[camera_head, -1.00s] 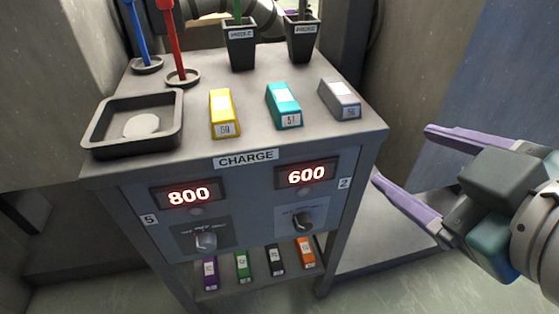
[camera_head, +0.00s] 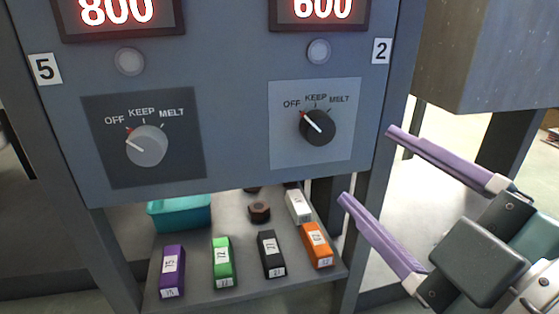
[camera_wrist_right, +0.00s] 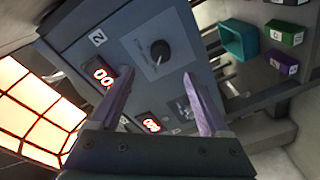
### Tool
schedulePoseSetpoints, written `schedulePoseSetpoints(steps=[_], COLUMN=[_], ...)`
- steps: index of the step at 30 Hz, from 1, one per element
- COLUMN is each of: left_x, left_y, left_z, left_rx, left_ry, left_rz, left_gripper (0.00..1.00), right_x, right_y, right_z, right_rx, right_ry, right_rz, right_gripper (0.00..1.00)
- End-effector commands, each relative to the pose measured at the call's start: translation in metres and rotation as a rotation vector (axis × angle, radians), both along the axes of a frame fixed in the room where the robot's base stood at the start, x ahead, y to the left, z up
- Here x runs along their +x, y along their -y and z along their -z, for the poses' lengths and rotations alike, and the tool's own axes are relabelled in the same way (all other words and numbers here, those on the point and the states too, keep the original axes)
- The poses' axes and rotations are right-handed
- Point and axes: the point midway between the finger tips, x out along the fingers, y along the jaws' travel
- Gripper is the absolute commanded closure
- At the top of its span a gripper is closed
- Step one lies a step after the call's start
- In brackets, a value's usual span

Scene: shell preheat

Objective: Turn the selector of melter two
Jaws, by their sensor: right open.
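The selector of melter two (camera_head: 317,127) is a dark round knob on a light grey plate, beside the "2" label (camera_head: 382,51). Its pointer line with a red tip points up-left to OFF; KEEP and MELT are marked further right. The display above it (camera_head: 318,10) reads 600. My right gripper (camera_head: 366,164) is open and empty, to the right of and a little below the knob, apart from it. In the right wrist view the knob (camera_wrist_right: 160,51) shows beyond the spread purple fingers (camera_wrist_right: 158,106). My left gripper is not in view.
Another selector (camera_head: 147,146), of melter 5, is to the left, also pointing to OFF, under a display reading 800 (camera_head: 117,12). A lower shelf (camera_head: 215,293) holds several labelled blocks and a teal bin (camera_head: 180,213). A cabinet leg stands behind the fingers.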

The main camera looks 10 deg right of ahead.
Motion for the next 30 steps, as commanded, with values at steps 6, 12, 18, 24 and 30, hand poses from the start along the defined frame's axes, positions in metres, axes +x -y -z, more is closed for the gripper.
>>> schedulePoseSetpoints(steps=[6, 12, 18, 24, 30], left_x=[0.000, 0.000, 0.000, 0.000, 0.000], left_y=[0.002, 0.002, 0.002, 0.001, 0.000], left_z=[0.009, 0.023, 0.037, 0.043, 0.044], left_rx=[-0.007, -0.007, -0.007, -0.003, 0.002], left_ry=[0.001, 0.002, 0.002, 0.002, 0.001], left_rz=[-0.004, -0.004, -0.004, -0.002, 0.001], left_gripper=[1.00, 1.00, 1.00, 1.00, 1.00], right_x=[0.015, 0.048, 0.078, 0.095, 0.098], right_y=[-0.003, -0.008, -0.013, -0.015, -0.016], right_z=[0.002, 0.003, 0.004, 0.003, 0.002], right_rx=[-0.002, -0.004, -0.004, -0.003, -0.003], right_ry=[0.011, 0.012, 0.009, 0.006, 0.004], right_rz=[-0.004, -0.004, -0.004, -0.004, -0.003], right_gripper=[0.20, 0.20, 0.20, 0.20, 0.20])
